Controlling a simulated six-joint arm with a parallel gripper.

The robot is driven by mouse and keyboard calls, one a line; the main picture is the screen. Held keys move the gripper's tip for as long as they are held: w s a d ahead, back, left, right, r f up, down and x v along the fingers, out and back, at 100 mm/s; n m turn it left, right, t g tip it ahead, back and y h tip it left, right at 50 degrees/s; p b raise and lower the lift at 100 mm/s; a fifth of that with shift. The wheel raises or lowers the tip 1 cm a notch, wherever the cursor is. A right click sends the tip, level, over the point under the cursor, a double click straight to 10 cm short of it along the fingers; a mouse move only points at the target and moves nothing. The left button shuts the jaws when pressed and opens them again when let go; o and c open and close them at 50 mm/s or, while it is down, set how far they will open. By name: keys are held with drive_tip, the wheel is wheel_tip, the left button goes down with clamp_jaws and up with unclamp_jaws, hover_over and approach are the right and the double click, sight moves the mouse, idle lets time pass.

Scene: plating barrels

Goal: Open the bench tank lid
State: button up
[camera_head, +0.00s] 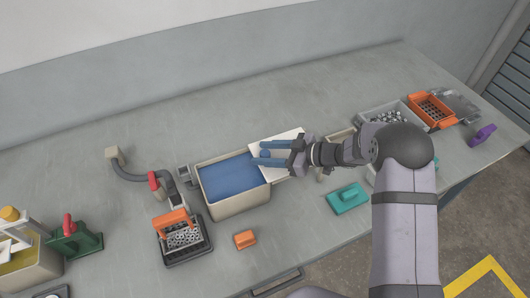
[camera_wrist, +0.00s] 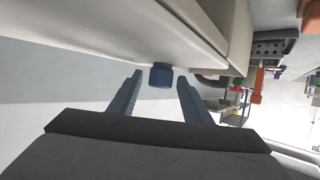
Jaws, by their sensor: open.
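The beige bench tank (camera_head: 237,204) stands mid-bench with blue liquid (camera_head: 228,178) showing in its left and middle part. The white lid (camera_head: 288,158) lies at the tank's right end and reaches past it to the right; my gripper hides part of it. A dark blue knob (camera_head: 264,153) is on the lid side, and it also shows in the wrist view (camera_wrist: 160,76). My gripper (camera_head: 259,154) is open, with its blue fingers on either side of the knob. In the wrist view (camera_wrist: 158,88) gaps show between the knob and both fingers.
A barrel with an orange handle (camera_head: 176,223) sits in a dark tray left of the tank. A red-handled pipe (camera_head: 153,182) is behind it. An orange block (camera_head: 245,239) and a teal item (camera_head: 347,199) lie near the front edge. Bins stand far right. The back bench is clear.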

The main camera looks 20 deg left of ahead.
sight(287, 153)
drive_tip(key=shift+b+v, duration=1.1)
drive_tip(key=shift+v, duration=2.55)
